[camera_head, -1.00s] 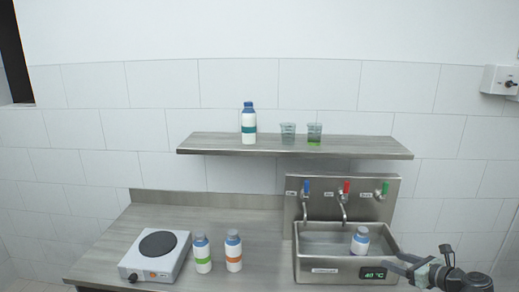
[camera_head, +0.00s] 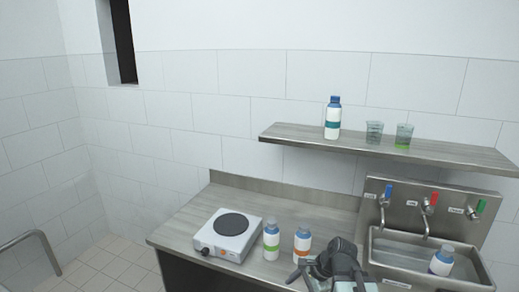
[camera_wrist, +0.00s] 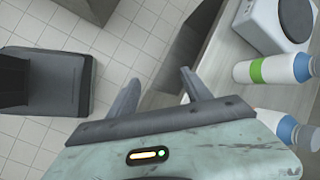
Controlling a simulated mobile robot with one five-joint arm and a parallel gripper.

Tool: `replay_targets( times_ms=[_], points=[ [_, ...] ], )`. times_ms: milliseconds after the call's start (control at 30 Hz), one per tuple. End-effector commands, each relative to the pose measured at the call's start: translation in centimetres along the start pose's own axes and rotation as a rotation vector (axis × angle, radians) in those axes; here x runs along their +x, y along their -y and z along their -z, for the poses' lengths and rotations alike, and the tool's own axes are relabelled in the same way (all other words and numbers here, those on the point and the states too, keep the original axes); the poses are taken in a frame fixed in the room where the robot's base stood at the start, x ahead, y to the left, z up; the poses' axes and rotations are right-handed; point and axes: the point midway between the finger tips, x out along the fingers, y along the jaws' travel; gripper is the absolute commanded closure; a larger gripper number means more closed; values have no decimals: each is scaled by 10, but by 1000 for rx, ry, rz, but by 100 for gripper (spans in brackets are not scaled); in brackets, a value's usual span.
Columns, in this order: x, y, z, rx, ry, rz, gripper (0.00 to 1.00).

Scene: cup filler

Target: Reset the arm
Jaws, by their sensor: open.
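My gripper (camera_head: 300,268) is low in the head view, in front of the counter's front edge and near the orange-banded bottle (camera_head: 302,246). In the wrist view, my gripper (camera_wrist: 158,82) has its two fingers spread apart with nothing between them. Beyond the fingers there is tiled floor and the counter's side. The green-banded bottle (camera_wrist: 275,70) and a second bottle (camera_wrist: 290,128) are at the right of the wrist view, apart from the fingers. My arm hides part of the counter between the bottles and the sink.
A hot plate (camera_head: 231,232) stands left of the bottles on the counter (camera_head: 178,234). The sink (camera_head: 399,275) holds a tilted bottle (camera_head: 441,261). The shelf (camera_head: 300,136) carries a teal-banded bottle (camera_head: 332,118) and two beakers (camera_head: 374,132). Floor (camera_head: 112,268) left of the counter is clear.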

Motion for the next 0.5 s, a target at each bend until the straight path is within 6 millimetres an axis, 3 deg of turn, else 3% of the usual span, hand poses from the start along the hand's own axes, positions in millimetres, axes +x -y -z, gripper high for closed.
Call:
replay_targets(
  times_ms=[33,133,333,500],
  points=[
    [12,-6,-12,-142,-30,-63,42],
    [21,-21,-14,-424,-96,-190,42],
    [5,-51,25,-850,-167,-420,42],
    [-3,-62,37,-1101,-134,-526,42]
  ],
)
